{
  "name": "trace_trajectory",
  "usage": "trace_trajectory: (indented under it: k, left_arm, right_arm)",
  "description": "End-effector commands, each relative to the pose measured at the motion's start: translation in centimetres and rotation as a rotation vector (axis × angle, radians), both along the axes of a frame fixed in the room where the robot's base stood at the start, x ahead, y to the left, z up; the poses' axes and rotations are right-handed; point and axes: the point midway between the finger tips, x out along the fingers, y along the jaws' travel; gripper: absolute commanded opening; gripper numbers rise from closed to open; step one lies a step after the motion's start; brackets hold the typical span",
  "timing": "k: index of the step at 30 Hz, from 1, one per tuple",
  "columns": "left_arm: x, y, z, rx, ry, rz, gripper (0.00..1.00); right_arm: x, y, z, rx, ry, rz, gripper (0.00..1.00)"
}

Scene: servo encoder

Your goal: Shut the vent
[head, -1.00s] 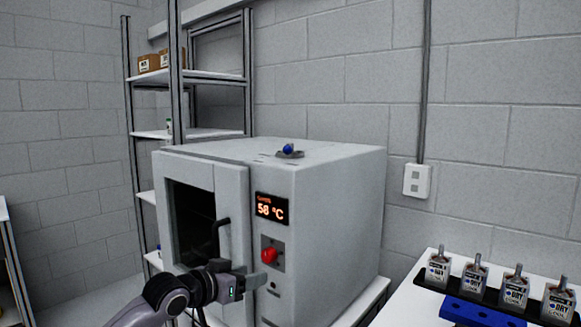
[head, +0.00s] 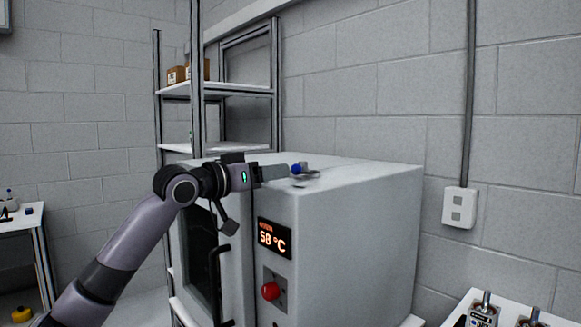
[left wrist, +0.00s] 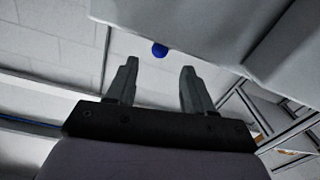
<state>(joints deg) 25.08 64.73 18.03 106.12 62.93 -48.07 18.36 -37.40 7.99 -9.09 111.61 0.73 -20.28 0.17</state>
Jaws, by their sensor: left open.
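The vent's blue knob (head: 296,169) sits on a small grey plate on top of the white oven (head: 365,215). My left gripper (head: 280,172) is level with the oven top, its fingers pointing right at the knob. In the left wrist view the two fingers (left wrist: 160,66) are apart with nothing between them. The blue knob (left wrist: 160,50) shows just beyond the fingertips, roughly centred in the gap. The fingers partly hide the vent plate in the head view, so I cannot tell how far the vent is open. My right gripper is not in view.
The oven's front has a temperature display (head: 273,240), a red knob (head: 270,291) and a black door handle (head: 218,280). A shelf rack (head: 225,90) stands behind on the left.

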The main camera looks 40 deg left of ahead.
Motion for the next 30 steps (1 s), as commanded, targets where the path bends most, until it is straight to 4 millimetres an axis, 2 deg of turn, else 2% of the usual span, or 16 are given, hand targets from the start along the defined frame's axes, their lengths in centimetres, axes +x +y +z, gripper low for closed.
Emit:
trace_trajectory:
  k: [3,12,18,25,30]
  left_arm:
    - [1.5,-0.1,0.5,-0.003,-0.001,-0.001,0.52]
    - [4.7,-0.2,0.3,-0.003,-0.001,-0.001,0.52]
    - [5.5,-0.3,0.0,0.000,0.000,-0.001,0.52]
    - [5.5,-0.3,0.0,0.001,0.000,-0.001,0.52]
    - [5.5,-0.3,0.0,0.001,0.000,-0.001,0.00]
  right_arm:
    - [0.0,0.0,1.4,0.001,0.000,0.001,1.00]
    - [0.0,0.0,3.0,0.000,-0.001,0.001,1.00]
    - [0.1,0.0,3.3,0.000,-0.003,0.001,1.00]
    - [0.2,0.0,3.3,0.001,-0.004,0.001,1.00]
    - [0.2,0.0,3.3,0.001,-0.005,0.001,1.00]
